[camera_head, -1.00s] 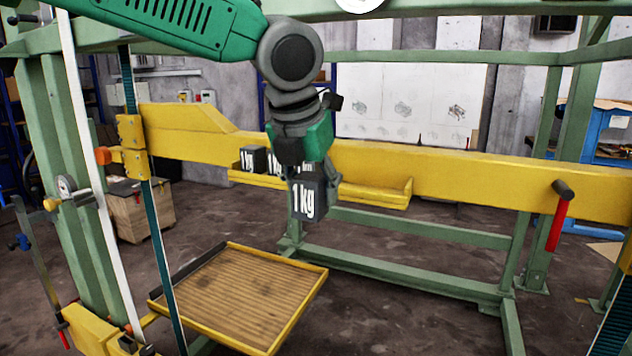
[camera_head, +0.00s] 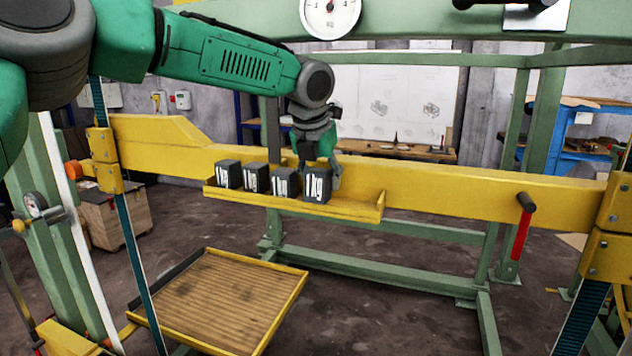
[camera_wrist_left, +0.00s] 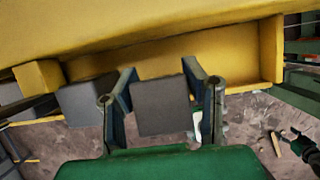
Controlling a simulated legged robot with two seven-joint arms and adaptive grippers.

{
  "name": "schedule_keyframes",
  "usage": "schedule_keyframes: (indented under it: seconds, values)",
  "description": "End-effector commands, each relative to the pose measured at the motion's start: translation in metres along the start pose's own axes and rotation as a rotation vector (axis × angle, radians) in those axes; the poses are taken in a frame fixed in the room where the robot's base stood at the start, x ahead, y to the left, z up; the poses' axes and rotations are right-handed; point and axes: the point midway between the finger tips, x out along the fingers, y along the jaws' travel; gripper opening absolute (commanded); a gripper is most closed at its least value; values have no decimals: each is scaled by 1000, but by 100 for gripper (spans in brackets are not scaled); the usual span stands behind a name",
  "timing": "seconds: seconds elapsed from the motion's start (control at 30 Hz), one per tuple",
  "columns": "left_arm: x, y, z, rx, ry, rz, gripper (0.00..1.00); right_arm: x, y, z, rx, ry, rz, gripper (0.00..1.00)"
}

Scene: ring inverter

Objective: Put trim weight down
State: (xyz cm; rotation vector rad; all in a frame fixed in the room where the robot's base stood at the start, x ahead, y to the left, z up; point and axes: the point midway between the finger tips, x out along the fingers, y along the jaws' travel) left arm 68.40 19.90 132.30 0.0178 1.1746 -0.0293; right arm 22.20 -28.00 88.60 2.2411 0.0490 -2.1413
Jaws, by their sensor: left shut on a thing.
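The trim weight (camera_head: 317,185) is a dark grey block marked 1 kg. My left gripper (camera_head: 322,170) is shut on it at the yellow shelf (camera_head: 340,208) on the beam's front, at the right end of a row of similar weights (camera_head: 255,178). In the left wrist view the weight (camera_wrist_left: 160,106) sits between the two fingers of the gripper (camera_wrist_left: 163,95), beside another grey block (camera_wrist_left: 84,103). I cannot tell whether its underside touches the shelf.
The shelf is bare right of the held weight, up to its raised end (camera_head: 380,207). A yellow beam (camera_head: 440,185) runs behind it. A slatted tray (camera_head: 290,313) hangs lower left, empty. A red-handled lever (camera_head: 522,232) stands out at right. A dial (camera_head: 330,14) is above.

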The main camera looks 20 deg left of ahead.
Motion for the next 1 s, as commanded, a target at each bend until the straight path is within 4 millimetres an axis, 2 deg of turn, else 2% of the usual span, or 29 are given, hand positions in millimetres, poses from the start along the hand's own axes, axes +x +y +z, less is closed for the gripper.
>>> schedule_keyframes:
  seconds: [0.2, 0.4, 0.6, 0.63, 0.7, 1.0]
  values:
    - [6, -1, 22, 0, -1, -1, 0, -12, 0, 0, 0, 0, 0, 60]
    - [20, -1, 16, 2, 0, 0, 0, -14, 0, 0, 0, -1, 0, 60]
    - [22, -1, 15, 1, 2, 0, 0, -13, 0, 0, 0, 0, 0, 60]
    - [25, 0, 13, 2, 8, 1, 42, -13, 0, 0, 0, 0, 0, 60]
    - [25, 0, 13, 2, 9, 2, 60, -13, 0, 0, 0, 0, 0, 60]
    - [23, -1, 14, 2, 6, 1, 60, -13, 0, 0, 0, 0, 0, 60]
